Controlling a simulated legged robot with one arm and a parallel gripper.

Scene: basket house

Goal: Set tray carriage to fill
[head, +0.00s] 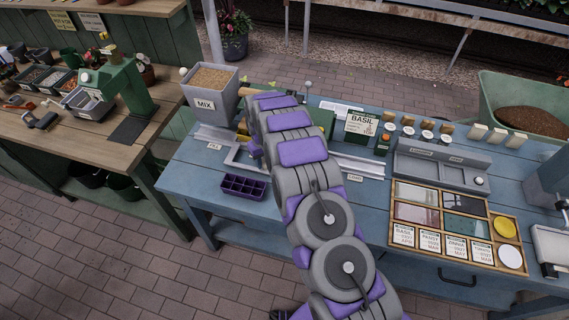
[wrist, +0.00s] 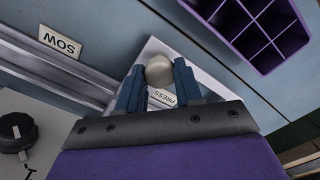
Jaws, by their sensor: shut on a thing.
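The tray carriage (head: 237,158) is a pale angled plate on a metal rail (head: 358,166) along the blue bench. In the wrist view its pale corner (wrist: 153,47) carries a round whitish knob (wrist: 158,66). My gripper (wrist: 159,74) is shut on this knob, one blue finger on each side. In the head view my gripper (head: 256,149) is partly hidden by my arm, which also hides the middle of the rail. The FILL label (head: 214,147) is at the rail's left end, below the MIX hopper (head: 210,90).
A purple cell tray (head: 243,187) lies on the bench's front edge, close to my gripper. A black dial (wrist: 15,132) is beside the rail. A wooden seed box (head: 458,226) and a grey holder (head: 440,165) stand to the right. The rail's left stretch looks clear.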

